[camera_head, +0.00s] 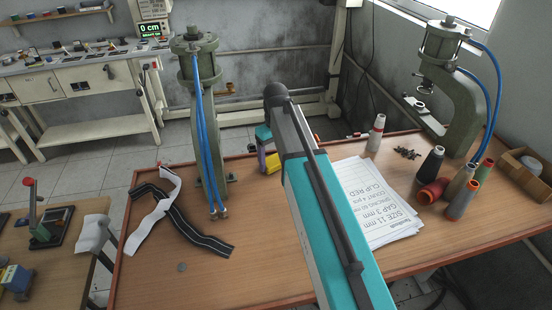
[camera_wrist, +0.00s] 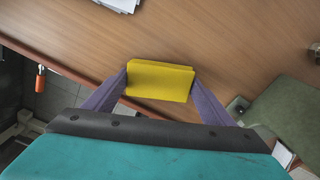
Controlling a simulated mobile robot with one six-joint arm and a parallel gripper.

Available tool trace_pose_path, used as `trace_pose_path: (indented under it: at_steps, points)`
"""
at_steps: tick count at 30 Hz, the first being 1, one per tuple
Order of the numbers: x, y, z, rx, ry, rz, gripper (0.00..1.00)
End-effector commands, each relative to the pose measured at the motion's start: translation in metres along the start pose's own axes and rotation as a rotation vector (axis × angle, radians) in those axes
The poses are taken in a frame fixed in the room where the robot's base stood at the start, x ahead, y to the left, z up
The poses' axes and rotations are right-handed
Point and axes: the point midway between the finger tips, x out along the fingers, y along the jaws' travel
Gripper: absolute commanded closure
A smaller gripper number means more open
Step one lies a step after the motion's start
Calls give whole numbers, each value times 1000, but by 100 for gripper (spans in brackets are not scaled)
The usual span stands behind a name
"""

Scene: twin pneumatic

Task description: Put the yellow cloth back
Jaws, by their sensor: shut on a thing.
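The yellow cloth (camera_wrist: 160,80) looks like a folded rectangular block. In the wrist view it sits between the two purple fingers of my gripper (camera_wrist: 158,85), which touch it on both sides. In the head view a small part of the yellow cloth (camera_head: 272,163) shows just left of my arm, with part of my gripper (camera_head: 264,140) beside it. My arm hides the rest. The cloth appears over the wooden table near its back edge; I cannot tell its exact height.
A green press (camera_head: 203,120) with blue hoses stands left of my gripper, and another press (camera_head: 455,95) stands at the right. Printed sheets (camera_head: 372,205), thread spools (camera_head: 462,190) and a cardboard box (camera_head: 525,170) occupy the right side. Black and white straps (camera_head: 180,220) lie at the left.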

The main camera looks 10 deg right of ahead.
Motion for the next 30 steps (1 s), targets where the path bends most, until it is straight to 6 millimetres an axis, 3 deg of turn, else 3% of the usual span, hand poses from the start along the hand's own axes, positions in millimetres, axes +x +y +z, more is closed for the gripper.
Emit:
trace_pose_path:
  at_steps: [4,5,8,20,30]
  points:
    - [3,1,0,1,0,0,44]
    - [3,1,0,1,0,0,19]
    - [3,1,0,1,0,0,4]
    - [0,1,0,1,0,0,4]
    - [-25,1,0,1,0,0,4]
